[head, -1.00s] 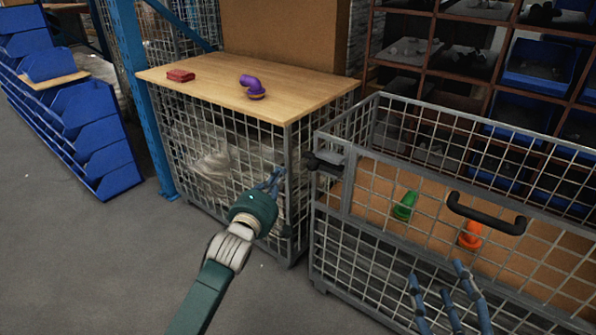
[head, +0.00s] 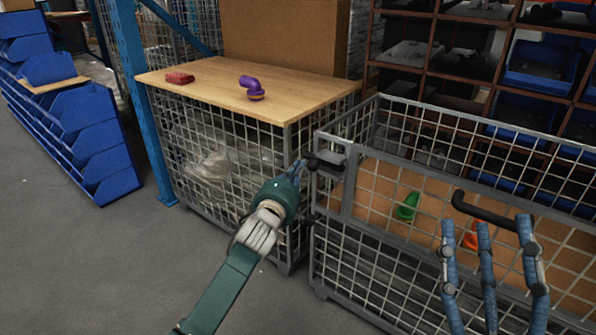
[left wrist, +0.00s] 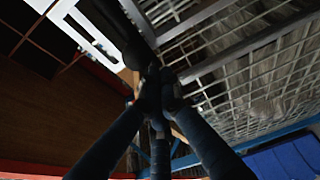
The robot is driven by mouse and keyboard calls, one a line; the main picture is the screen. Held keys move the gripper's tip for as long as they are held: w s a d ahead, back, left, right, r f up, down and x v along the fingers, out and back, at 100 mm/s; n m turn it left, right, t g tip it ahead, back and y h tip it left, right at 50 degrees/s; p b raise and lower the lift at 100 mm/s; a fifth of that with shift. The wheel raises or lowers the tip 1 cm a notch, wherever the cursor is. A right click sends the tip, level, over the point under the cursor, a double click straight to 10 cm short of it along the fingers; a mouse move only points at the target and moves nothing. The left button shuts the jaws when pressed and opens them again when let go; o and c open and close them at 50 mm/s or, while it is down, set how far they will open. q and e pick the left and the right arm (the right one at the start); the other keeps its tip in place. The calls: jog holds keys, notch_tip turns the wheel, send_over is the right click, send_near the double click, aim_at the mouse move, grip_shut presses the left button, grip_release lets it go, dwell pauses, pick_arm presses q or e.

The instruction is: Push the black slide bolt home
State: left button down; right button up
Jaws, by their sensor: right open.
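The black slide bolt (head: 329,160) sits at the top left corner of the mesh cage's front gate, its rounded knob end pointing left. My left gripper (head: 298,168) is just left of that knob, fingers drawn together, at about the bolt's height. In the left wrist view the closed fingers (left wrist: 160,82) point at a dark shape, probably the bolt (left wrist: 137,48); I cannot tell whether they touch it. My right gripper (head: 485,224) is open, its fingers spread upright before the gate, close to the black handle (head: 482,208).
The mesh cage (head: 345,232) holds a green piece (head: 407,206) and an orange piece (head: 470,240) behind the gate. Open floor lies front left.

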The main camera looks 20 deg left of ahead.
aim_at(318, 169)
dwell(0.3)
pick_arm(q)
jog(key=shift+s+d+p, duration=0.3)
jog(key=shift+d+p, duration=0.05)
jog(key=shift+d, duration=0.5)
jog(key=shift+s+d+p, duration=0.3)
jog(key=shift+s+d, duration=0.05)
jog(key=shift+d, duration=0.55)
jog(key=shift+s+d+p, duration=0.3)
jog(key=shift+d+p, duration=0.05)
jog(key=shift+d, duration=0.5)
pick_arm(e)
jog(key=w+f+g+h, duration=0.1)
jog(key=w+f+g, duration=0.3)
jog(key=f, duration=0.5)
jog(key=shift+w+g+h, duration=0.35)
jog(key=shift+g+h, duration=0.05)
jog(key=shift+g, duration=0.1)
jog(key=shift+a, duration=0.15)
